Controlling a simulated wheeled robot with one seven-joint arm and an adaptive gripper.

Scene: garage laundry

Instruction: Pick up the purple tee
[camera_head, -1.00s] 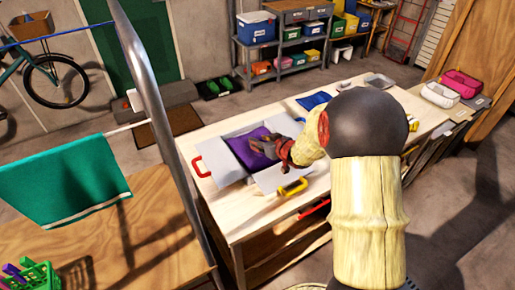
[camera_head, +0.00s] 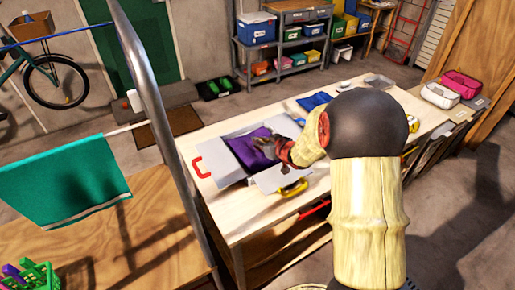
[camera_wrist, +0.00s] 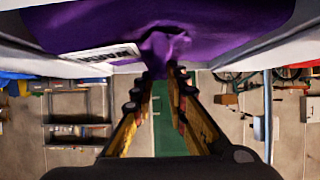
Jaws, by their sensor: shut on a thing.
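The purple tee (camera_head: 252,148) lies in a grey folding board on the wooden table, seen in the head view. My gripper (camera_head: 268,148) reaches over the tee from the right. In the wrist view my gripper (camera_wrist: 160,75) is shut on a bunched fold of the purple tee (camera_wrist: 220,25). A white label with dark print shows on or beside the tee. Most of the tee spreads flat beyond the fingertips. My arm hides part of the table in the head view.
The grey board (camera_head: 208,150) has a red handle at its left and a yellow handle (camera_head: 293,189) at its front. A blue cloth (camera_head: 314,101) lies behind. A metal post (camera_head: 158,110) and a hanging green towel (camera_head: 62,180) stand left.

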